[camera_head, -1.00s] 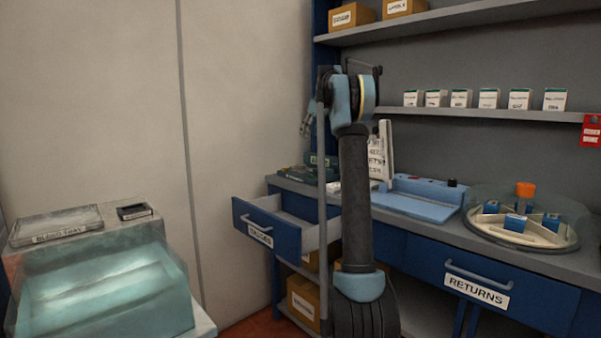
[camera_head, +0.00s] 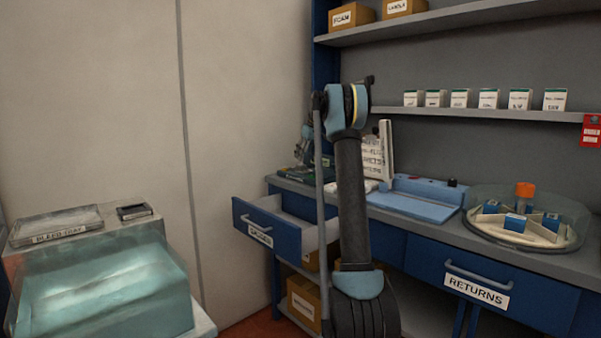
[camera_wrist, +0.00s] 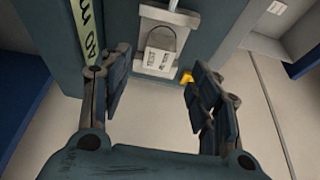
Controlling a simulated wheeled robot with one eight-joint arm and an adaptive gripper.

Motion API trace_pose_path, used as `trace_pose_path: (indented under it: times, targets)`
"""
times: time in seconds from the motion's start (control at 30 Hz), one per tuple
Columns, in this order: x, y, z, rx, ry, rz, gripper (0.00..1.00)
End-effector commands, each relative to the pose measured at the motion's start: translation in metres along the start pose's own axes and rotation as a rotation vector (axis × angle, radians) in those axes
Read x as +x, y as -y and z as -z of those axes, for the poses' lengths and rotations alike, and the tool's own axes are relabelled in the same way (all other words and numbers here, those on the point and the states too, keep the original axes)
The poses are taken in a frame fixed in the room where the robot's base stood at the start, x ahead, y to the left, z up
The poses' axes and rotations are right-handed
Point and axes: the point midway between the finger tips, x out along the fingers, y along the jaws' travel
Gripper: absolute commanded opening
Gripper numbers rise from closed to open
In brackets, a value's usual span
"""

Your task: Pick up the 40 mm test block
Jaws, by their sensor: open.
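I cannot surely pick out the 40 mm test block in either view. In the wrist view, a small yellow-orange piece (camera_wrist: 187,77) shows just beside the right fingertip, partly hidden by it. A pale grey fitting with a marked, padlock-like plate (camera_wrist: 160,52) lies ahead, between the fingers. My gripper (camera_wrist: 156,84) is open, with nothing between its fingers. In the head view it hangs over the back left end of the counter, near a dark green item (camera_head: 300,172), and its fingertips are hard to make out.
An open blue drawer (camera_head: 268,230) juts out below my arm. A blue tray-like unit (camera_head: 415,198) and a clear round dispenser (camera_head: 522,232) with blue blocks stand right along the counter. A bleed tray (camera_head: 58,228) sits at left. Small boxes (camera_head: 488,98) line the shelf.

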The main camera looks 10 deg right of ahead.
Motion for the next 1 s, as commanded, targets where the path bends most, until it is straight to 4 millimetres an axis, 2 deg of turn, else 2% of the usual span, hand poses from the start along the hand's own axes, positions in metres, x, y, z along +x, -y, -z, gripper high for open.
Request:
trace_pose_path:
  times: [0.23, 0.53, 0.8, 1.0]
  targets:
    - [0.013, -0.001, 0.002, 0.000, 0.000, 0.000, 0.57]
    - [0.051, -0.002, 0.005, 0.000, 0.000, 0.000, 0.57]
    - [0.055, -0.002, 0.004, 0.001, 0.000, 0.000, 0.57]
    - [0.055, -0.002, 0.004, 0.001, 0.000, 0.000, 0.11]
